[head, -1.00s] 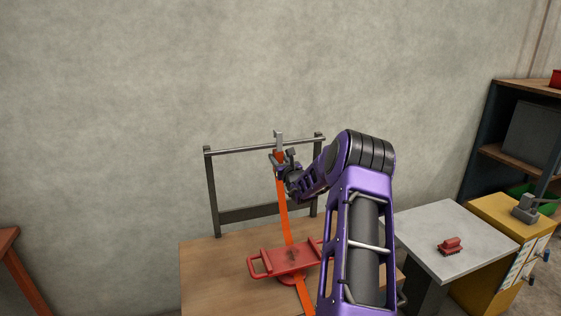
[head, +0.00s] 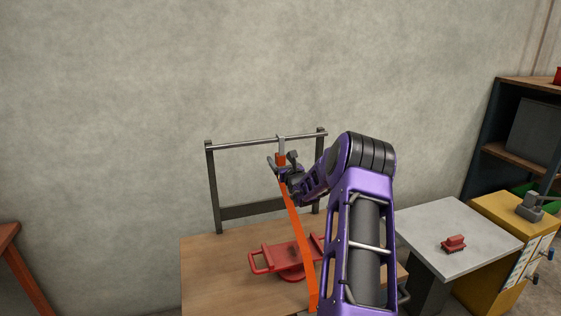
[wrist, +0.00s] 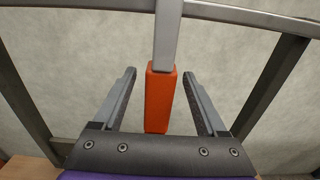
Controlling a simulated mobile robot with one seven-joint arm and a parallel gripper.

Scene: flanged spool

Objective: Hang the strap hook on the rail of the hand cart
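The grey strap hook (head: 281,144) is at the rail (head: 235,144) of the hand cart, its top about level with the rail. In the wrist view, the grey hook shank (wrist: 167,35) rises past the rail (wrist: 250,16) and leaves the top of the picture, so its bend is hidden. Below it is an orange block (wrist: 159,100), and the orange strap (head: 300,240) runs down from there. My gripper (head: 282,160) is open around the block. In the wrist view, its fingers (wrist: 159,74) stand on both sides with clear gaps.
A red flanged piece with handles (head: 290,258) lies on the cart's wooden top (head: 215,270) behind the strap. A grey table (head: 425,225) with a red brush-like object (head: 453,244) and a yellow cabinet (head: 490,212) stand at right. The wall behind the rail is bare.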

